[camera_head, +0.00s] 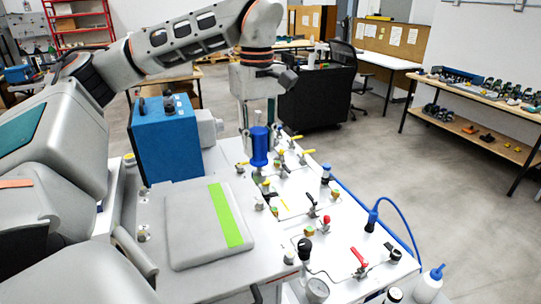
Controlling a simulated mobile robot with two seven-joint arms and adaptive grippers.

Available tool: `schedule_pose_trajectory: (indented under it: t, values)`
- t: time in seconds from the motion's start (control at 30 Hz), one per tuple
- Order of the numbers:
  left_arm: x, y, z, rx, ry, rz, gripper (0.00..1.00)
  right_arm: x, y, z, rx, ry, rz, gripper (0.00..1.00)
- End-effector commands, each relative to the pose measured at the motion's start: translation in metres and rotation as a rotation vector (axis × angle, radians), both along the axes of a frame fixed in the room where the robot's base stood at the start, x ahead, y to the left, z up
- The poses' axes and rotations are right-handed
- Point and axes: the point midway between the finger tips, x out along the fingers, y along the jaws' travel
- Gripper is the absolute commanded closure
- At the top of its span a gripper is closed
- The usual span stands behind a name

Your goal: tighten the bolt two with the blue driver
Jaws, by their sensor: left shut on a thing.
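My left gripper (258,112) hangs down from the upper middle of the head view, over the white panel (320,250) of the analyser. It is shut on a blue driver (260,148), a blue cylinder held upright just below the fingers. The driver's lower end is above or among small fittings on the panel; I cannot tell whether it touches one. Bolt two cannot be picked out among the fittings. My right gripper is not in view.
A blue box (165,140) and a grey pad with a green stripe (208,225) stand left of the driver. Valves with red (359,260), yellow and black handles rise from the panel. A blue-hosed tool (372,221) stands at right. Open floor lies beyond.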

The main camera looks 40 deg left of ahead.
Motion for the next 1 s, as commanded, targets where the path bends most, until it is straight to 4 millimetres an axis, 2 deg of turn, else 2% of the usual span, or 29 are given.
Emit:
schedule_pose_trajectory:
  t: [0.6,1.0]
  values:
    - [-0.001,0.000,-0.047,0.000,0.002,-0.001,1.00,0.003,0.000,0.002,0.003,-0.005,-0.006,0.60]
    - [0.000,0.000,-0.055,0.000,0.000,-0.002,1.00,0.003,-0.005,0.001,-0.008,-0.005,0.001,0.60]
